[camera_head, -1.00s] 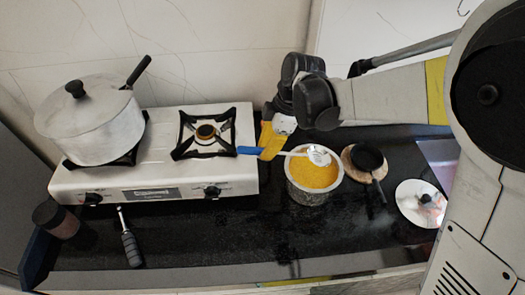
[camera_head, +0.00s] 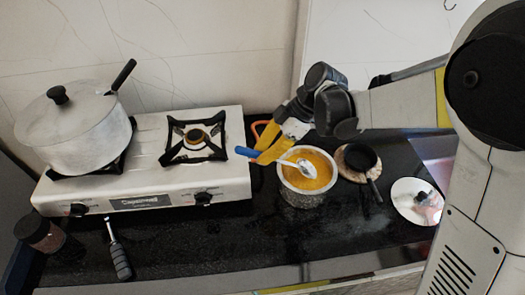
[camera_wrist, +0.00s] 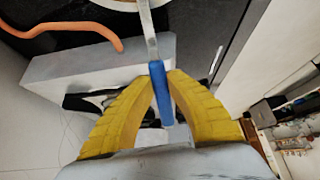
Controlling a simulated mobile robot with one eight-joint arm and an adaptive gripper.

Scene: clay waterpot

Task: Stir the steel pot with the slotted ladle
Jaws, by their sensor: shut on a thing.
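The slotted ladle has a blue handle (camera_head: 246,152) and a pale metal head (camera_head: 306,169). My gripper (camera_head: 267,150) is shut on its handle, left of the steel pot. In the wrist view the yellow fingers (camera_wrist: 162,76) close around the blue handle (camera_wrist: 160,95), and the shaft runs up out of the picture. The steel pot (camera_head: 302,196) is open and holds orange-yellow contents. The ladle head lies over the pot's opening, tilted down to the right; whether it dips into the contents I cannot tell.
A white stove (camera_head: 130,192) stands left, with a large lidded pot (camera_head: 75,135) on its left burner. A black-handled utensil (camera_head: 119,260) and a jar (camera_head: 40,235) lie in front.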

